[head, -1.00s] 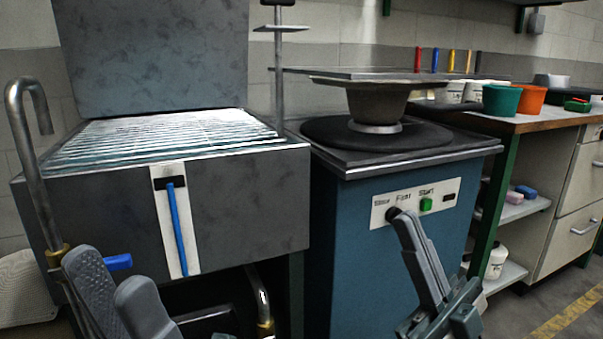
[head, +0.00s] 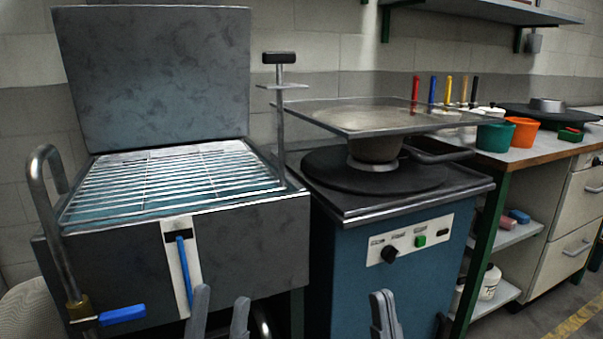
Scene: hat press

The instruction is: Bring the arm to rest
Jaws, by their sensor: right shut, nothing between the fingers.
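My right gripper (head: 382,294) is at the bottom of the head view, in front of the blue press cabinet (head: 350,275). Its fingers are together with nothing between them. It appears below the white control panel (head: 408,240), apart from the black knob (head: 390,255) and the green button (head: 420,241). My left gripper (head: 221,294) is at the bottom, left of the right one, in front of the grey steam box (head: 250,235). Its two fingers stand apart with nothing visible between them. Both arms behind the fingers are mostly out of the picture.
The steam box lid (head: 155,75) stands up over a wire rack (head: 170,185). A blue-handled valve (head: 122,314) sits at lower left. A flat metal plate (head: 370,116) covers the press form (head: 376,150). A bench with green (head: 494,136) and orange (head: 523,133) pots stands at right.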

